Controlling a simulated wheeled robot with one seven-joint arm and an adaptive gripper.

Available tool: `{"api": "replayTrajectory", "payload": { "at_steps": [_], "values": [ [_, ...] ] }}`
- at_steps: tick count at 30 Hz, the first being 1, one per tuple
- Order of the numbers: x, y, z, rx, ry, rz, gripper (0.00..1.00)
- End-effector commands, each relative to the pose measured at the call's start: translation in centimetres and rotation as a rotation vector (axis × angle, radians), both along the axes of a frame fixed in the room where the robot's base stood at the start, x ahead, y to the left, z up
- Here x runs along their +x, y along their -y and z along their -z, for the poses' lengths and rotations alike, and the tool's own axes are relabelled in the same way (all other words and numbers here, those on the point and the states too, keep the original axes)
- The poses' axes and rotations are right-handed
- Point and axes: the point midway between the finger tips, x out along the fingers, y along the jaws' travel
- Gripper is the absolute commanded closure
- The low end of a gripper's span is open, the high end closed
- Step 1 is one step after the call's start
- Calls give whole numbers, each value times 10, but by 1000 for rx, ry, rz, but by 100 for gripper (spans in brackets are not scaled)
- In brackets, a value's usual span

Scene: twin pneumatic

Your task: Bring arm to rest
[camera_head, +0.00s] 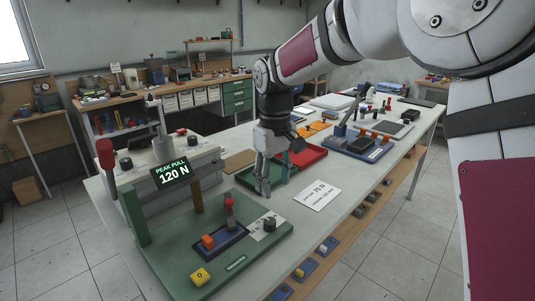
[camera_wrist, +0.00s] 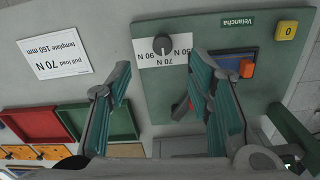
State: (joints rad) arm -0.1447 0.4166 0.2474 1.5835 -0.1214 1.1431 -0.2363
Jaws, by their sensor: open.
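My gripper (camera_head: 264,186) hangs from my arm above the white table, pointing down near the right rear edge of the green test fixture. In the wrist view my gripper (camera_wrist: 165,105) is open, its two teal-padded fingers spread wide with nothing between them. The green fixture (camera_wrist: 160,90) lies beneath, with a dark knob (camera_wrist: 165,47) on a white scale label. In the head view a display (camera_head: 171,173) on the fixture reads "PEAK PULL 120 N". An orange block (camera_head: 207,241) and a grey post with a red part (camera_head: 230,212) stand on the fixture's blue plate.
A green tray (camera_head: 277,174) and a red tray (camera_head: 305,157) sit just behind my gripper. A white card (camera_head: 317,195) reading 70 N lies to the right. A yellow block (camera_head: 200,277) is at the fixture's front. A blue tool board (camera_head: 362,143) stands farther back.

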Motion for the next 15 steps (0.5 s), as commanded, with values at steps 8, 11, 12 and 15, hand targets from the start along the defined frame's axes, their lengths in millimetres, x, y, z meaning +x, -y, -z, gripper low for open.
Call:
{"api": "replayTrajectory", "payload": {
  "at_steps": [8,11,12,15],
  "values": [
    [-72,61,-64,-16,103,155,53],
    [-104,83,-79,-14,138,221,53],
    [-117,92,-84,-11,152,248,53],
    [-151,111,-93,-3,187,315,53]
  ]
}}
